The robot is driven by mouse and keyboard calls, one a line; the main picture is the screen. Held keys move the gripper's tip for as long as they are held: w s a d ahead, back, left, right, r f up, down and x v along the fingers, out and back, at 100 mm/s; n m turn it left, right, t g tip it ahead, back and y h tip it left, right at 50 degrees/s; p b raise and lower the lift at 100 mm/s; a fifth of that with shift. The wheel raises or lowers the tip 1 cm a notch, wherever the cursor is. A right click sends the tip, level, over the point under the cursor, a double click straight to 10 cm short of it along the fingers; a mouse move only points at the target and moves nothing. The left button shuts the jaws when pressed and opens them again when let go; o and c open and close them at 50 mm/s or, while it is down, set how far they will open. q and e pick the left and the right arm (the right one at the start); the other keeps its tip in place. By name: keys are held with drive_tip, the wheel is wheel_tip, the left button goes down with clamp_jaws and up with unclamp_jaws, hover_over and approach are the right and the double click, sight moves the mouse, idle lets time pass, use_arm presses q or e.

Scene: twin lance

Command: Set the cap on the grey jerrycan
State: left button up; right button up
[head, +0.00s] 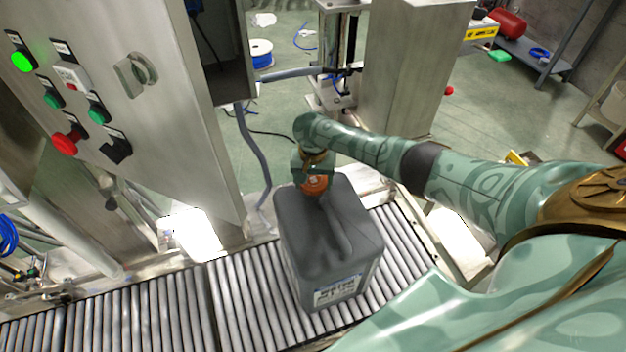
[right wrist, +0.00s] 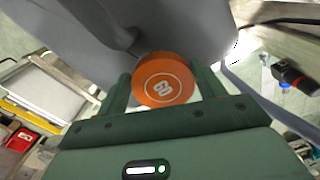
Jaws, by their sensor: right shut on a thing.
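The grey jerrycan (head: 338,240) stands upright on the roller conveyor, with a white label on its near side. In the right wrist view the jerrycan (right wrist: 190,22) fills the top of the picture. The orange cap (head: 314,185) is at the jerrycan's far top corner; it also shows in the right wrist view (right wrist: 162,80) with a white mark on its face. My right gripper (head: 312,172) is shut on the cap, a green finger on each side. The neck is hidden, so I cannot tell whether the cap touches it. My left gripper is not in view.
The roller conveyor (head: 245,300) runs across the front. A steel control cabinet (head: 160,140) with green and red buttons stands close on the left. A steel column (head: 405,70) rises behind my right arm. A grey hose (head: 252,150) hangs beside the cabinet.

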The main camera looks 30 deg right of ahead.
drive_tip(key=shift+f, duration=0.7)
drive_tip(key=o, duration=1)
